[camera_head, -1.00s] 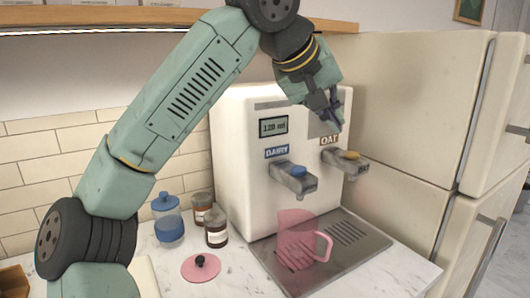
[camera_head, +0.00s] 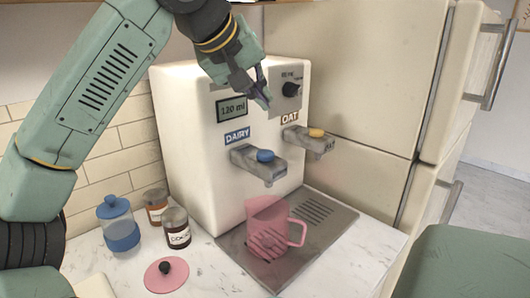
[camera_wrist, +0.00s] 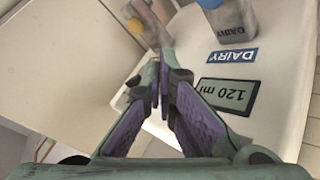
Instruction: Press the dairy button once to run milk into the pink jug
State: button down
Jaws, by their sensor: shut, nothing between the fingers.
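The white milk dispenser (camera_head: 185,110) stands on the counter with a display (camera_head: 232,108) reading 120 ml. The blue dairy button (camera_head: 265,156) sits on top of the left spout, under the DAIRY label (camera_head: 237,136). It shows at the top of the wrist view (camera_wrist: 209,3). The translucent pink jug (camera_head: 266,225) stands upright on the drip tray (camera_head: 322,240), below the dairy spout, handle to the right. My gripper (camera_head: 266,98) is shut and empty, in front of the dispenser's upper face, above and apart from the dairy button.
A blue-lidded jar (camera_head: 119,226), two brown jars (camera_head: 177,228) and a pink lid (camera_head: 166,274) lie left. A cream fridge (camera_head: 350,80) stands right.

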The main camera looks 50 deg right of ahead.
aim_at(261, 152)
notch_tip(261, 152, down, 7)
jog(key=b, duration=0.3)
jog(key=shift+f, duration=0.2)
jog(key=shift+f, duration=0.1)
dwell(1.2)
jog(key=shift+f+b, duration=0.3)
jog(key=shift+f+b, duration=0.3)
jog(key=shift+f, duration=0.2)
dwell(0.7)
jog(key=shift+r+p, duration=0.95)
